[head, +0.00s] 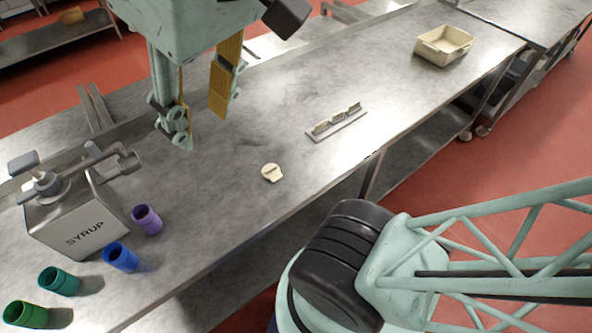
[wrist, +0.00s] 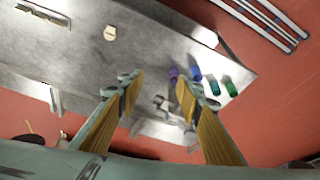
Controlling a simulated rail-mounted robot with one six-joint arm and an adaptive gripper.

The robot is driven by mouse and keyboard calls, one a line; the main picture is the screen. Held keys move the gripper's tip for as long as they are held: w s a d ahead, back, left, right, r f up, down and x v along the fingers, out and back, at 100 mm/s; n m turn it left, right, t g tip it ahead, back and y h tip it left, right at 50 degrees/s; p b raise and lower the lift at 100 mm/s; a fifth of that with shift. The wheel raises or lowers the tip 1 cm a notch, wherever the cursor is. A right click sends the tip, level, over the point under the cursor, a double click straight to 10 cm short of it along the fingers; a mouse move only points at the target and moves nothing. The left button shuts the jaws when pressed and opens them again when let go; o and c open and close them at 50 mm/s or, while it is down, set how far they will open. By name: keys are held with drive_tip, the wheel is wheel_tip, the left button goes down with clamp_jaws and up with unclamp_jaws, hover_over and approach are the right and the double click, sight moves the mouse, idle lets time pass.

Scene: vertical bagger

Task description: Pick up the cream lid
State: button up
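The cream lid (head: 272,173) is a small round disc with a raised ridge, lying alone on the steel table near its front edge in the head view. It also shows in the wrist view (wrist: 110,33), near the top. My gripper (head: 203,132) is open and empty, with yellow pads on its two spread fingers. It hangs above the table, to the left of the lid and apart from it. In the wrist view the fingers (wrist: 158,80) point towards the cups, and the lid lies beyond and left of them. Nothing hides the lid.
Left on the steel table (head: 290,110) are a syrup box (head: 80,222) with a tap, a purple cup (head: 147,219), a blue cup (head: 121,257), a teal cup (head: 59,281) and a green cup (head: 25,314). A rack (head: 337,122) and a cream bin (head: 444,46) stand right. Bare table surrounds the lid.

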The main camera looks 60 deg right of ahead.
drive_tip(key=shift+s+f, duration=0.35)
drive_tip(key=shift+f, duration=0.15)
drive_tip(key=c, duration=0.4)
drive_tip(key=shift+o, duration=0.2)
wheel_tip(320, 180, down, 16)
drive_tip(key=b, duration=1.6)
drive_tip(key=shift+a, duration=0.1)
